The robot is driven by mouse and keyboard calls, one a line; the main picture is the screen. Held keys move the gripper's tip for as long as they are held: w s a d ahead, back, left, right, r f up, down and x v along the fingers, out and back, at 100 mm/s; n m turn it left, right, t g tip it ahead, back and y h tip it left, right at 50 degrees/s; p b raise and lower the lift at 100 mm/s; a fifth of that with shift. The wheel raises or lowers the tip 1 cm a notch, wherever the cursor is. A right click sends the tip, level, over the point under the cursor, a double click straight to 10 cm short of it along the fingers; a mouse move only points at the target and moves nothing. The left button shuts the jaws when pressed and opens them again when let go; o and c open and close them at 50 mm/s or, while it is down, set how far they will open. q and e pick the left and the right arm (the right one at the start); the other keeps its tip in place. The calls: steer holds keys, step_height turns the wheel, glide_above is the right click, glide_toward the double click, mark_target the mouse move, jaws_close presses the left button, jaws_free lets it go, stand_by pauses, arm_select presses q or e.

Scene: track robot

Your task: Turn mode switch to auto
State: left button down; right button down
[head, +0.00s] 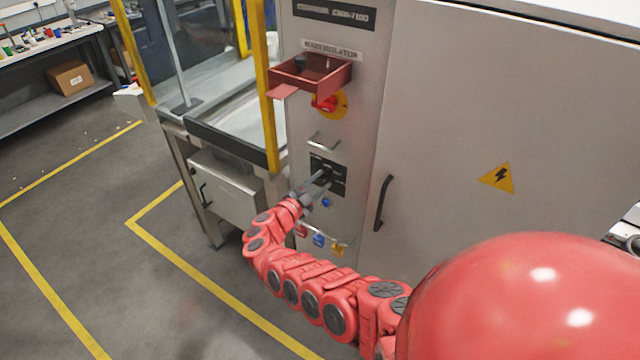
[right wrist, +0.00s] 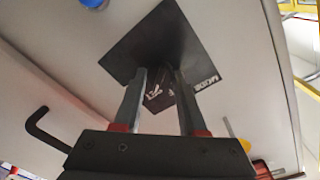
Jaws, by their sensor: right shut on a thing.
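The mode switch is a dark knob (right wrist: 158,97) on a black square plate (head: 338,185) on the front of the grey cabinet, below the isolator. The plate also fills the upper middle of the right wrist view (right wrist: 150,42), with partly readable white lettering. My right gripper (head: 324,181) is at the plate. Its two fingers (right wrist: 159,84) are closed on either side of the knob. The fingers hide part of the knob, and I cannot read which position it points to. My left gripper is not in view.
A red-and-yellow isolator switch (head: 327,103) sits above the plate under a red tray (head: 314,80). A blue button (head: 326,202) is just below the plate. Padlock-like coloured tags (head: 319,240) hang lower. A black door handle (head: 382,203) stands to the right.

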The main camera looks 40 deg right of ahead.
steer(key=shift+m+y+b, duration=0.4)
steer(key=shift+m+b, duration=4)
steer(key=shift+b, duration=0.95)
steer(key=shift+c, duration=2.3)
jaws_free()
